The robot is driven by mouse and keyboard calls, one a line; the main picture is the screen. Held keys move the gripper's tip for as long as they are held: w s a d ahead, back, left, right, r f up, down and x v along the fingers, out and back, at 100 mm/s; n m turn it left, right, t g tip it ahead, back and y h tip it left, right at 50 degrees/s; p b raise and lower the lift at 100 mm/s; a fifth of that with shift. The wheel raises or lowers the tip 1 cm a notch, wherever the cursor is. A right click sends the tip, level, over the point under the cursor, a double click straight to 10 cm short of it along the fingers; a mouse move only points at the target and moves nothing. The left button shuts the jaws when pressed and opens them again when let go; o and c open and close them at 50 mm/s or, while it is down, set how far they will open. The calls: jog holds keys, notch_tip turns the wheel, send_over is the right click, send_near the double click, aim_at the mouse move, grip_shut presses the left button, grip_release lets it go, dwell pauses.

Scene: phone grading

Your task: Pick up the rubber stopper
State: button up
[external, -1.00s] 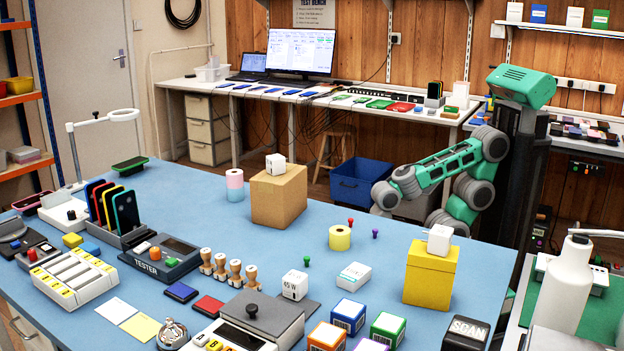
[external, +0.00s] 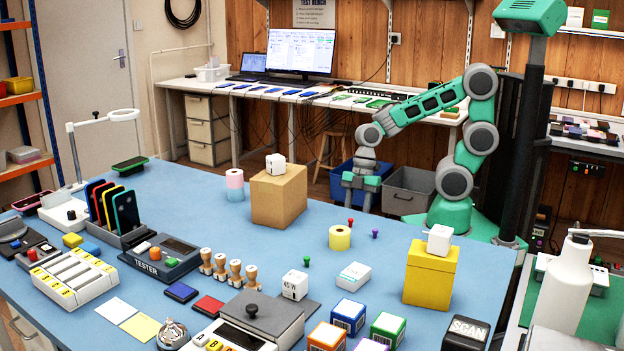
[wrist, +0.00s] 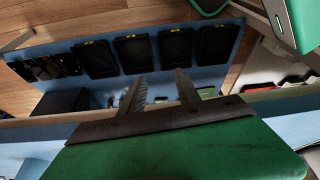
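I cannot tell for sure which item is the rubber stopper. Three small knob-shaped pieces stand on the blue table (external: 215,215): a red one (external: 350,222), a purple one (external: 375,233) and a green one (external: 307,260). My gripper (external: 362,192) is beyond the table's far edge, above and behind the red piece, and touches none of them. In the wrist view my gripper (wrist: 160,82) has its two fingers apart with nothing between them. None of these pieces can be made out there.
A yellow tape roll (external: 340,238) stands close to the red piece. A cardboard box (external: 279,200) is to the left, a yellow box (external: 430,278) with a white cube to the right. A white small box (external: 354,276) lies nearer. Bins (external: 408,190) stand on the floor behind.

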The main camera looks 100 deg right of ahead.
aim_at(375, 230)
jog(key=w+a+r+n+t+y+p, duration=0.1)
jog(key=w+r+p, duration=0.25)
jog(key=r, duration=0.45)
jog(key=w+r+n+t+y+p, duration=0.1)
jog(key=w+r+p, duration=0.2)
jog(key=r+p, duration=0.35)
jog(key=s+a+f+y+b, duration=0.1)
jog(key=a, duration=0.1)
jog(key=a+f+y, duration=0.1)
jog(key=a, duration=0.1)
jog(key=s+a+f+n+g+y+b, duration=0.1)
jog(key=a+f, duration=0.1)
jog(key=a, duration=0.1)
jog(key=shift+s+y+b, duration=0.3)
jog(key=shift+s+b, duration=0.05)
jog(key=s+a+y, duration=0.1)
jog(key=a, duration=0.1)
jog(key=s+a+y, duration=0.1)
jog(key=a, duration=0.1)
jog(key=s+a+f+y, duration=0.1)
jog(key=a+y, duration=0.1)
jog(key=a, duration=0.1)
jog(key=shift+s+n+t, duration=0.15)
jog(key=shift+n+t, duration=0.15)
jog(key=shift+t, duration=0.1)
jog(key=x, duration=0.7)
jog(key=shift+s+a, duration=0.1)
jog(key=shift+a, duration=0.15)
jog(key=shift+c, duration=0.2)
grip_shut()
